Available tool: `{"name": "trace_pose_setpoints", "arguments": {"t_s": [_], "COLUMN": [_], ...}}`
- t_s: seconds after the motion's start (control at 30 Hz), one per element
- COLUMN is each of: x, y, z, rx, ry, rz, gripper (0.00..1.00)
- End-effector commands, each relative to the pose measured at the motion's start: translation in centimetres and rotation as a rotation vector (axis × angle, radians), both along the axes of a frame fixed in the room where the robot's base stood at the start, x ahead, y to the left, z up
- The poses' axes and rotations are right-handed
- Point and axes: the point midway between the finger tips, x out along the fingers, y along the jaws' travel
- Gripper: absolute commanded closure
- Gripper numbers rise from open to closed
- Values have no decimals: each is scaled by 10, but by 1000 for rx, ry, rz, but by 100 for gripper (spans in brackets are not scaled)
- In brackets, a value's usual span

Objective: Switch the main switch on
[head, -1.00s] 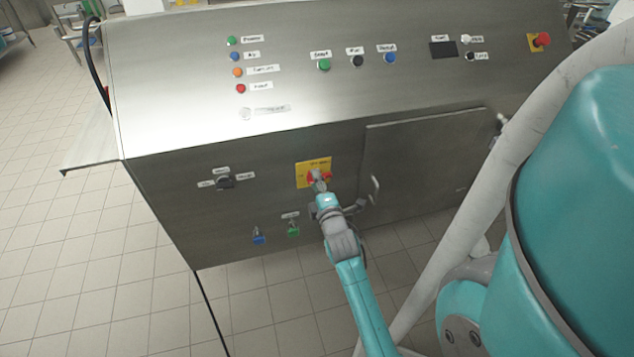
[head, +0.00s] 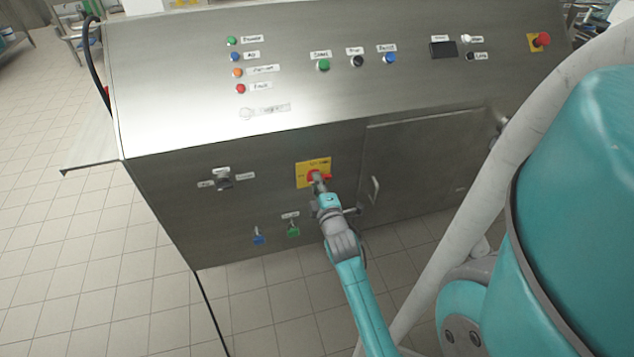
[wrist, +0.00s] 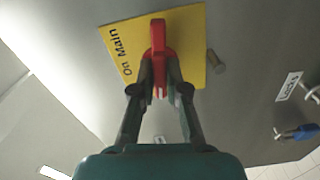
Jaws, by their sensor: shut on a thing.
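The main switch is a red rotary handle (wrist: 158,42) on a yellow plate (wrist: 188,32) on the cabinet's front panel. The plate also shows in the head view (head: 303,172), with the red handle (head: 316,174) partly hidden by my gripper. My gripper (wrist: 160,88) is shut on the red handle, one finger on each side of it. In the wrist view the handle's grip runs lengthwise between the fingers, and the plate reads "On Main" along its left side. In the head view my gripper (head: 319,184) reaches the switch from below.
A black selector knob (head: 224,181) is left of the switch. Blue (head: 258,239) and green (head: 293,231) fittings sit below it. A cabinet door (head: 425,165) with a handle (head: 375,189) is close on the right. Buttons and lamps line the sloped panel above. Tiled floor is clear at left.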

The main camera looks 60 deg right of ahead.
Motion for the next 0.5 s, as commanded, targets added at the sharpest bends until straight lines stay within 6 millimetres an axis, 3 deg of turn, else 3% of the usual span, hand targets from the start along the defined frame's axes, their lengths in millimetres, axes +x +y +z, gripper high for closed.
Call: {"name": "trace_pose_setpoints", "arguments": {"t_s": [0.5], "x": [0], "y": [0], "z": [-1], "rx": [311], "ry": [-363], "rz": [0], "gripper": [100]}}
